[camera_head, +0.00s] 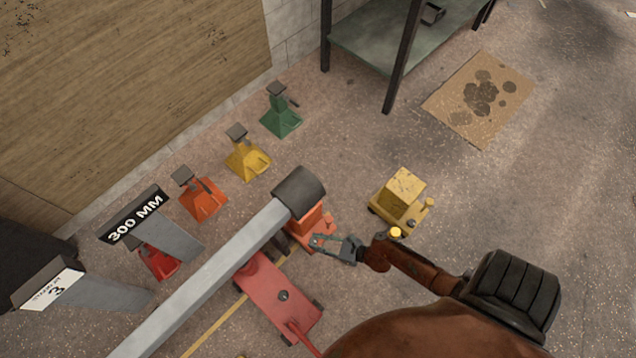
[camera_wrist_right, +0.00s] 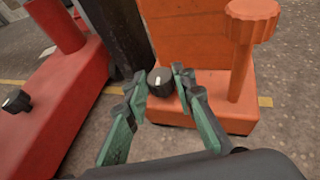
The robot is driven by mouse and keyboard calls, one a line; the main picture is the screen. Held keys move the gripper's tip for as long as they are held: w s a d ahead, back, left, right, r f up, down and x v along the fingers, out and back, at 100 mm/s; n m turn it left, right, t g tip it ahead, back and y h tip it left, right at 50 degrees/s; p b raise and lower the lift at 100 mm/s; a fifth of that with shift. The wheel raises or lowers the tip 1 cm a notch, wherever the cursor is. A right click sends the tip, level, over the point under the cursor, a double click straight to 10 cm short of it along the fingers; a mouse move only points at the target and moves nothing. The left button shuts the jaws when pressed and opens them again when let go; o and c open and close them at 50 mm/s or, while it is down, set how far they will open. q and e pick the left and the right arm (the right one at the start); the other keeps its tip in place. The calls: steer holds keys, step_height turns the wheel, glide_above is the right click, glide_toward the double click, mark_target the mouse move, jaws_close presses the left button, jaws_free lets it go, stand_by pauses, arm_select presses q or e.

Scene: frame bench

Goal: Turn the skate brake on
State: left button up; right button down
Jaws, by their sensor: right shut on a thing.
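An orange skate (camera_head: 305,222) stands at the right end of the grey frame beam. In the right wrist view its orange body (camera_wrist_right: 190,40) shows close up, with a taller orange lobed knob (camera_wrist_right: 252,20) on its right. A small black dial (camera_wrist_right: 160,82) with a white mark sits low at the skate's front left. The mark looks roughly upright in that view. My right gripper (camera_head: 320,242) reaches in from the right, and its green-grey fingers close on both sides of the dial. In the head view the dial is hidden by the fingers. My left gripper is not in view.
A red skate (camera_head: 270,300) with its own black dial stands close beside. The grey beam (camera_head: 205,285) runs above it. A yellow skate (camera_head: 405,205) stands to the right. Several coloured jack stands line the wall. A bench (camera_head: 375,40) and stained cardboard (camera_head: 450,115) lie farther back.

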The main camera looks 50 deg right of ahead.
steer(key=shift+d+n+g+y, duration=0.1)
steer(key=shift+n+g+y, duration=0.3)
steer(key=shift+n+y, duration=0.25)
steer(key=c, duration=1.6)
jaws_free()
steer(key=v, duration=1.2)
